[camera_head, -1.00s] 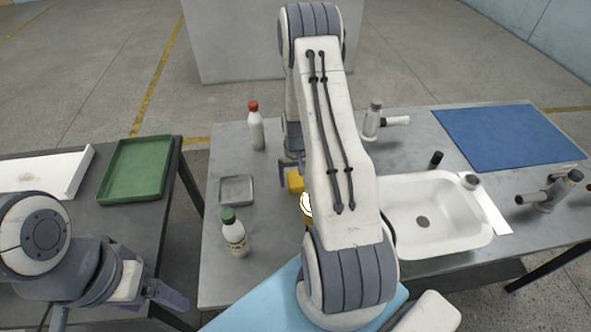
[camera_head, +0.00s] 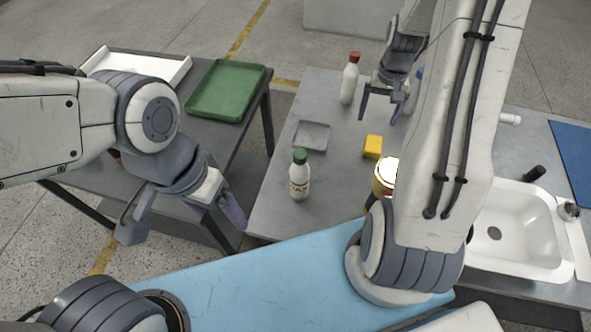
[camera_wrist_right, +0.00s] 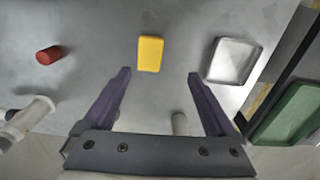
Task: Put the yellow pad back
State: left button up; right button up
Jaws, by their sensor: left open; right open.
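The yellow pad (camera_head: 372,146) is a small block on the grey table, to the right of a small empty grey tray (camera_head: 312,135). In the right wrist view the pad (camera_wrist_right: 150,54) lies ahead of the fingertips with a gap, and the tray (camera_wrist_right: 234,60) is to its right. My right gripper (camera_head: 382,105) is open and empty, behind the pad in the head view; its open fingers (camera_wrist_right: 158,74) also show in the right wrist view. My left gripper (camera_head: 180,225) is open and empty, off the left edge of the grey table.
A green-capped bottle (camera_head: 299,176) and a red-capped bottle (camera_head: 350,79) stand on the table. A gold round container (camera_head: 383,182) is in front of the pad, partly hidden by my right arm. A sink (camera_head: 520,228) is right; a green tray (camera_head: 226,90) is on the left table.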

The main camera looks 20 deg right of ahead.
jog(key=s+a+r+n, duration=0.2)
jog(key=a+r+n, duration=0.15)
jog(key=a, duration=0.75)
jog(key=s+a+r+n, duration=0.3)
jog(key=a+r, duration=0.2)
jog(key=a, duration=0.6)
jog(key=s+a+r+n, duration=0.1)
jog(key=s+a+n, duration=0.2)
jog(key=s+a, duration=0.2)
jog(key=s+a+r+n+y, duration=0.1)
jog(key=s+a, duration=0.4)
jog(key=s, duration=0.6)
jog(key=r+n, duration=0.1)
jog(key=n, duration=0.1)
jog(key=shift+s+r+n, duration=0.2)
jog(key=shift+r+n, duration=0.1)
jog(key=shift+n, duration=0.05)
